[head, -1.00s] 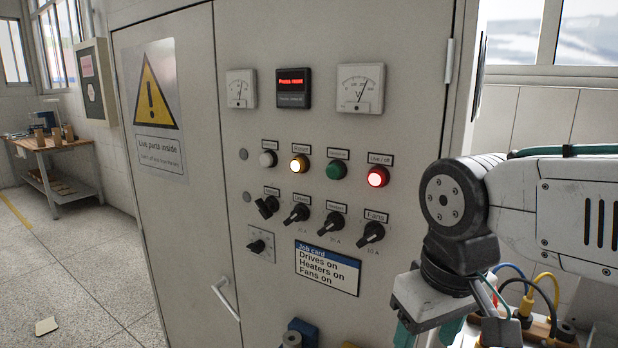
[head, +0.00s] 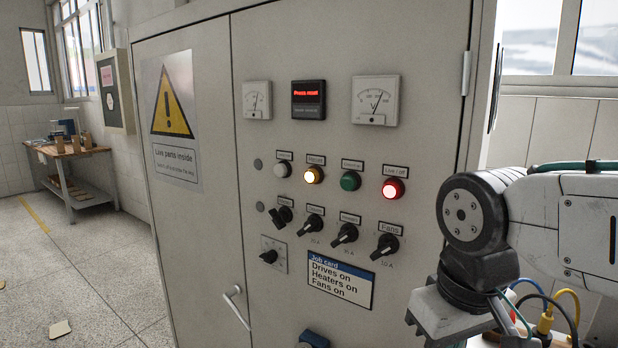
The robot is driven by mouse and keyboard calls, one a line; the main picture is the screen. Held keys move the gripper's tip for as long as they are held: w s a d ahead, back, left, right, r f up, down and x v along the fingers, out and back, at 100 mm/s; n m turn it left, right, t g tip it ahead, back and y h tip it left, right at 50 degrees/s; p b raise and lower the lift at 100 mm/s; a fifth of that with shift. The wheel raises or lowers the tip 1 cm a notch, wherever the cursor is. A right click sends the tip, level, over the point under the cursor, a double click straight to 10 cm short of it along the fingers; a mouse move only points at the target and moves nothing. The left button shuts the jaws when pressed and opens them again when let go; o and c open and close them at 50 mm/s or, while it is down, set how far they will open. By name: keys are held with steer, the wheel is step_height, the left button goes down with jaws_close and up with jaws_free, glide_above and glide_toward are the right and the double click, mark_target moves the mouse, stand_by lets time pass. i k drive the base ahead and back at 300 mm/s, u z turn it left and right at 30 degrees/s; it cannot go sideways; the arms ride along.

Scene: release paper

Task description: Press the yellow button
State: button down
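The yellow button (head: 313,175) is a lit, amber-yellow round button on the grey cabinet's door, second from the left in a row. A white button (head: 282,171) is to its left, a green one (head: 350,181) and a lit red one (head: 393,189) to its right. My gripper (head: 440,338) is at the bottom right, pointing down, well to the right of and below the yellow button and apart from it. Its fingertips are cut off by the lower edge of the picture, so its opening does not show.
Below the buttons are black rotary switches (head: 345,234) and a job card (head: 340,280). A display (head: 308,98) reads "Press reset". A door handle (head: 236,306) sticks out lower left. Cables (head: 560,310) are at the lower right. Open floor (head: 80,270) lies left of the cabinet.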

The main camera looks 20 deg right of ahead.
mark_target(312, 176)
steer(key=z, duration=2.5)
steer(key=k, duration=1.15)
steer(key=u, duration=3)
